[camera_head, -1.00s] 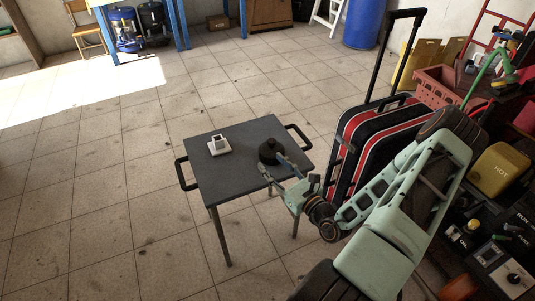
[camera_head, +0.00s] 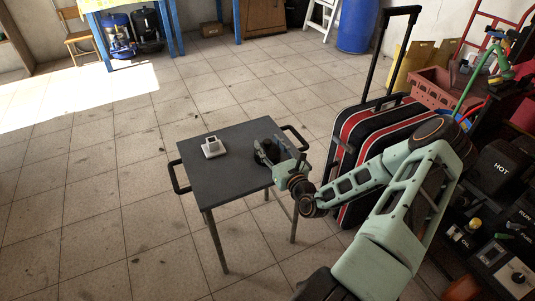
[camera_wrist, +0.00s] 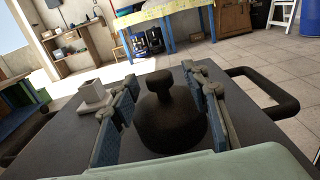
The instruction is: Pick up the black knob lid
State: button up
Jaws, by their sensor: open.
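The black knob lid (camera_wrist: 168,122) stands upright on the dark table (camera_head: 235,191), near its right side. In the wrist view it shows as a dark dome with a round knob on top. My gripper (camera_wrist: 162,105) is open, with one blue-padded finger on each side of the lid. The lid sits between the fingers, with a gap visible on the left; the right finger is close to its side. In the head view my gripper (camera_head: 268,155) covers part of the lid, and the lid's base is partly hidden.
A small whitish square holder on a base (camera_head: 213,147) stands on the table, left of the lid. The table has black side handles (camera_head: 180,177). A red and black suitcase (camera_head: 375,135) stands close to the right of the table. The tabletop's front left is clear.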

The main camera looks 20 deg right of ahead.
jog(key=shift+w+a, duration=0.1)
jog(key=shift+w, duration=0.45)
grip_shut()
